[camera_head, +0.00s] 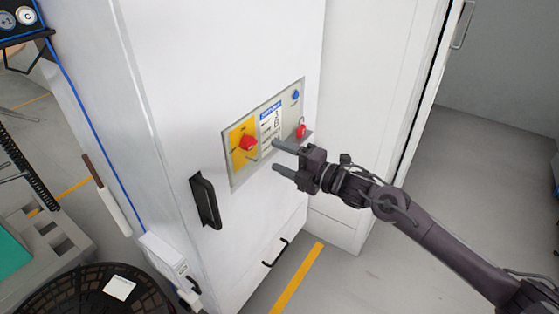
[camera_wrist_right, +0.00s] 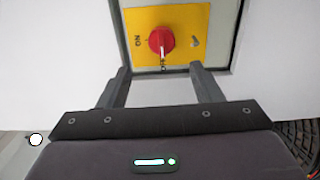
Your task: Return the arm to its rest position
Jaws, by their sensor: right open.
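My right arm (camera_head: 430,235) reaches in from the lower right in the head view. Its gripper (camera_head: 280,157) is open and empty, with its fingers pointing at the control panel (camera_head: 236,178) on a white cabinet. A red rotary switch (camera_head: 248,143) on a yellow plate sits just beyond the fingertips. In the right wrist view the same red switch (camera_wrist_right: 161,40) lies ahead, between and beyond the two open fingers (camera_wrist_right: 160,75). The fingers look apart from the switch. My left gripper is not in view.
The white cabinet (camera_head: 225,60) has a black handle (camera_head: 205,200). A red padlock-like part (camera_head: 302,130) and a blue knob (camera_head: 295,95) are on the panel. A dark round reel (camera_head: 75,290) is at lower left. Grey floor (camera_head: 480,180) is clear to the right.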

